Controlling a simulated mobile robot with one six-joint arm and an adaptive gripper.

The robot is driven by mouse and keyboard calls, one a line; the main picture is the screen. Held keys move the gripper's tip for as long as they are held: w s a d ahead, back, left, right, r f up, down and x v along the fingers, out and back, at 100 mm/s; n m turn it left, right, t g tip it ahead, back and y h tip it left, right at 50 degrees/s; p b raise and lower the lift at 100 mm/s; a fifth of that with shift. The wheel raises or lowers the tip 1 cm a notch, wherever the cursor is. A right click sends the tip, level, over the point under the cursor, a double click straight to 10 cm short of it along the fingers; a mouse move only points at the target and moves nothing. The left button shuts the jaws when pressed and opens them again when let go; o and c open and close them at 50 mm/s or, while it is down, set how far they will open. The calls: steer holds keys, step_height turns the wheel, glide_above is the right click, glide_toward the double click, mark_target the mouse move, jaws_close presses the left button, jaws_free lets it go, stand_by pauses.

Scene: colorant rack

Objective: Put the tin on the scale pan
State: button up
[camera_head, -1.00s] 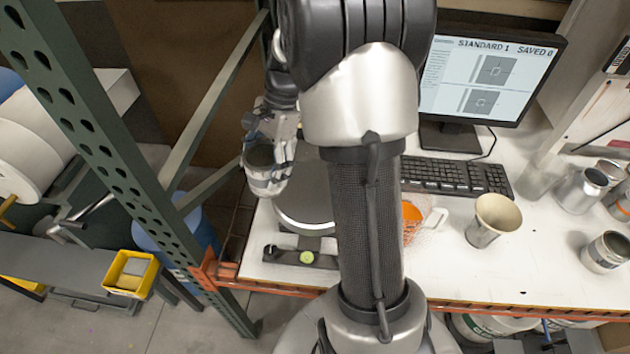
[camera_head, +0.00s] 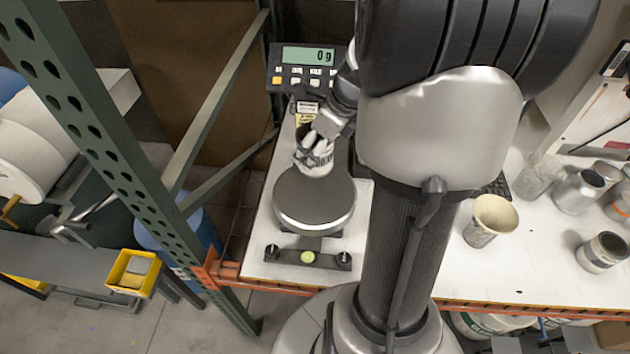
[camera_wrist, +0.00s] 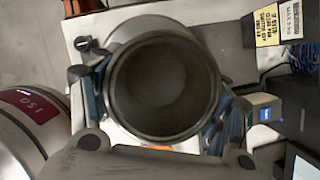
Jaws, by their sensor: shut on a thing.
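My gripper (camera_head: 318,148) is shut on the tin (camera_head: 313,168), a light metal cup. In the wrist view the tin (camera_wrist: 163,88) shows its dark open mouth and its inside looks empty. A finger lies on each side of it. The round dark scale pan (camera_head: 314,200) sits in front of the tin in the head view. The tin overlaps the pan's back edge in the picture. I cannot tell whether it touches, but the scale display (camera_head: 308,55) reads 0 g. The pan (camera_wrist: 150,27) is partly hidden behind the tin in the wrist view.
The green rack post (camera_head: 110,160) stands left of the white bench. A cream cup (camera_head: 491,220) and several metal tins stand on the bench at right. My arm hides most of the monitor and keyboard. The scale's front bar (camera_head: 308,258) lies near the bench edge.

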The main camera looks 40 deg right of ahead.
mark_target(332, 153)
step_height(332, 153, down, 10)
steer(key=b, duration=0.3)
steer(key=shift+f, duration=0.2)
steer(key=shift+f, duration=0.2)
steer(key=o, duration=1)
steer(key=shift+o, duration=0.2)
steer(key=shift+r, duration=0.1)
steer(key=p+v, duration=0.3)
steer(key=v, duration=0.9)
steer(key=shift+r+p, duration=0.15)
steer(key=shift+p, duration=0.15)
